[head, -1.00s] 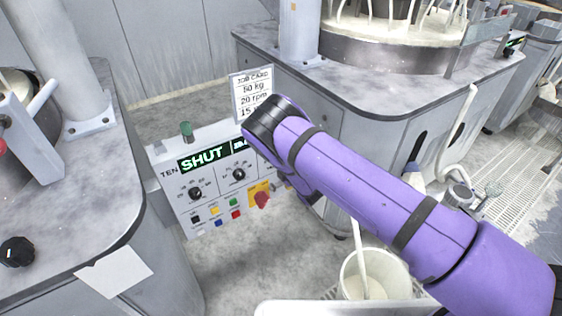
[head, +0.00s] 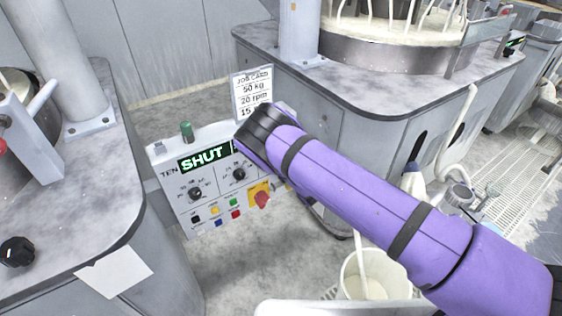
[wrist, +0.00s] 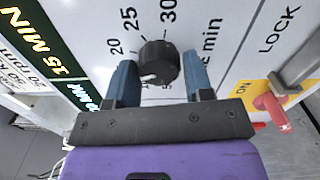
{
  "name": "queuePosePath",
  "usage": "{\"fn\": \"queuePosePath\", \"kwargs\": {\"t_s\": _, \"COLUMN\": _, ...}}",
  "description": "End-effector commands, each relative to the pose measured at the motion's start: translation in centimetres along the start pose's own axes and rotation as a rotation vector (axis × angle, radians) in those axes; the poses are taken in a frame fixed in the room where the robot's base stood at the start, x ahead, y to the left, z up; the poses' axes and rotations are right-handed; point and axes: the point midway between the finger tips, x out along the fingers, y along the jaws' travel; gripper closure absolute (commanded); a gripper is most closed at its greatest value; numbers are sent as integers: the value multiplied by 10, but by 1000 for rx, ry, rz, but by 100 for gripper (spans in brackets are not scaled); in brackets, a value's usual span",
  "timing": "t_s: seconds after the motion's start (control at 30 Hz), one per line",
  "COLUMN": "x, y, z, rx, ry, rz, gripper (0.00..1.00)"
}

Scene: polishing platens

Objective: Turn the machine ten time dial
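In the wrist view the time dial (wrist: 158,60) is a round black knob on a white panel, with 20, 25, 30 and "min" printed around it. Its white mark points to the lower left. My gripper (wrist: 157,64) has its two blue fingers on either side of the knob, with narrow gaps seeming to show; contact is hard to judge. In the head view the machine ten panel (head: 178,215) reads "TEN" and "SHUT". My purple arm hides the time dial and my gripper there.
Two other black dials (head: 195,193) and several coloured buttons sit on the panel. A red switch on a yellow plate (head: 261,196) is close by, near "LOCK" in the wrist view. A job card (head: 252,92) stands above. A white bucket (head: 372,275) is below my arm.

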Motion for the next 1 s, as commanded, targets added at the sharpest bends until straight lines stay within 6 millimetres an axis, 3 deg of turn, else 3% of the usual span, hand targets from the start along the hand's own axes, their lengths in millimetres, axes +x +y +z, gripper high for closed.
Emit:
{"fn": "queuePosePath", "kwargs": {"t_s": 0.03, "x": -1, "y": -1, "z": 0, "rx": 0, "ry": 0, "rz": -2, "gripper": 40}}
{"fn": "queuePosePath", "kwargs": {"t_s": 0.1, "x": 0, "y": -1, "z": 0, "rx": 0, "ry": 0, "rz": -1, "gripper": 31}}
{"fn": "queuePosePath", "kwargs": {"t_s": 0.47, "x": -6, "y": 0, "z": 0, "rx": 1, "ry": 0, "rz": 1, "gripper": 31}}
{"fn": "queuePosePath", "kwargs": {"t_s": 1.0, "x": -94, "y": -1, "z": 0, "rx": 0, "ry": 0, "rz": -2, "gripper": 31}}
